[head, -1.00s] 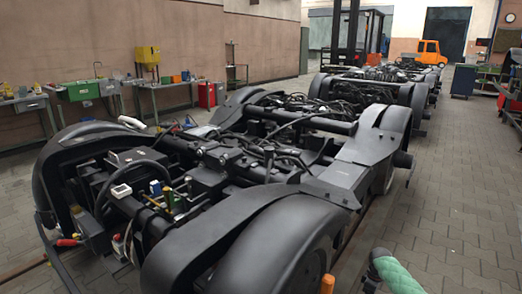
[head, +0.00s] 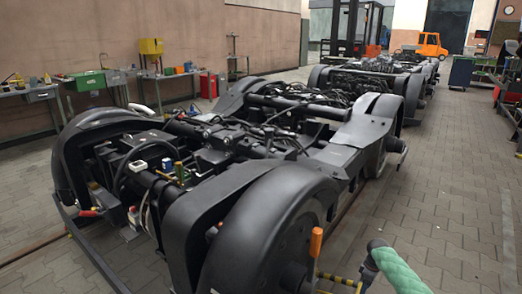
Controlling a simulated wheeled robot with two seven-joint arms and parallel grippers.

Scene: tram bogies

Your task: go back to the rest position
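No task object is named, and neither my left nor my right gripper shows in the head view. A large black tram bogie (head: 255,205) with rounded fenders fills the middle and lower part of the picture. An orange handle (head: 316,242) stands upright at its near right side. A green quilted piece (head: 400,272) with a dark end enters at the bottom right; I cannot tell what it belongs to.
More bogies (head: 370,78) stand behind. Workbenches with a green box (head: 82,81) and a yellow box (head: 151,47) line the left wall. An orange forklift (head: 355,30) and small orange vehicle (head: 432,46) are at the back. The paved floor (head: 440,190) on the right is open.

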